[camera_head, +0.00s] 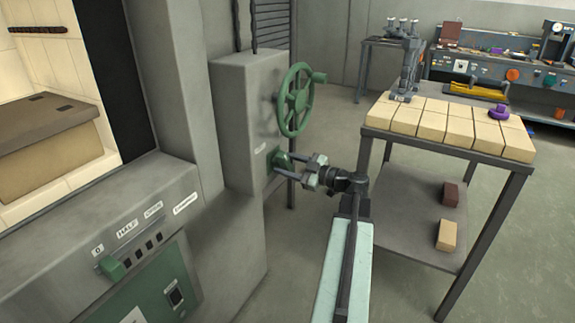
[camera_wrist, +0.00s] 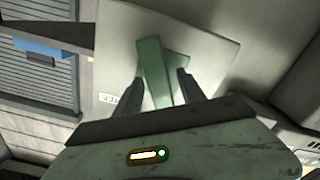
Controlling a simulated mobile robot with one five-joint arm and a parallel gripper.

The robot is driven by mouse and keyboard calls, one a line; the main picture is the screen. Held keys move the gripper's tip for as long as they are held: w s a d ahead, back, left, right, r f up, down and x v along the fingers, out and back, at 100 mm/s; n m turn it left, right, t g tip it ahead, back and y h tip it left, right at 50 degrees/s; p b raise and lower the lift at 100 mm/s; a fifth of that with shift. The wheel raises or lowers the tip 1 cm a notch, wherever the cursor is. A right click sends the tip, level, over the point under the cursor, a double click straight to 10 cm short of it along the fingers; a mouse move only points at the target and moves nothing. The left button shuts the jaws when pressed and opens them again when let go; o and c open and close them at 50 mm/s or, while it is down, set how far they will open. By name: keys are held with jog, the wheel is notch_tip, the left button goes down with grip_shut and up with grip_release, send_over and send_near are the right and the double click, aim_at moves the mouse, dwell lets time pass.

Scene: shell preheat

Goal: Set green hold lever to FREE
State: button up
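The green hold lever (camera_head: 281,159) is on the side of the grey column, below the green handwheel. In the wrist view the lever (camera_wrist: 153,72) is a green bar standing tilted in front of a green base plate. A small white label (camera_wrist: 108,98) is on the panel to its left; its lettering is too small to read surely. My gripper (camera_head: 289,167) reaches to the lever from the right. In the wrist view my gripper (camera_wrist: 161,80) is open, with one dark finger on each side of the lever and gaps showing between. The lever's lower end is partly hidden by my gripper.
A green handwheel (camera_head: 296,100) juts out just above my gripper. The grey column (camera_head: 233,110) is close on the left. A control panel (camera_head: 85,243) with another green lever (camera_head: 110,265) is at lower left. A metal table (camera_head: 375,133) with pale tiles stands to the right.

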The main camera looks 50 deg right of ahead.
grip_shut()
jog(key=shift+s+d, duration=0.1)
jog(key=shift+d, duration=0.05)
jog(key=shift+m, duration=0.3)
jog(key=m, duration=0.4)
jog(key=shift+m, duration=0.4)
jog(key=m, duration=0.6)
jog(key=shift+m, duration=0.4)
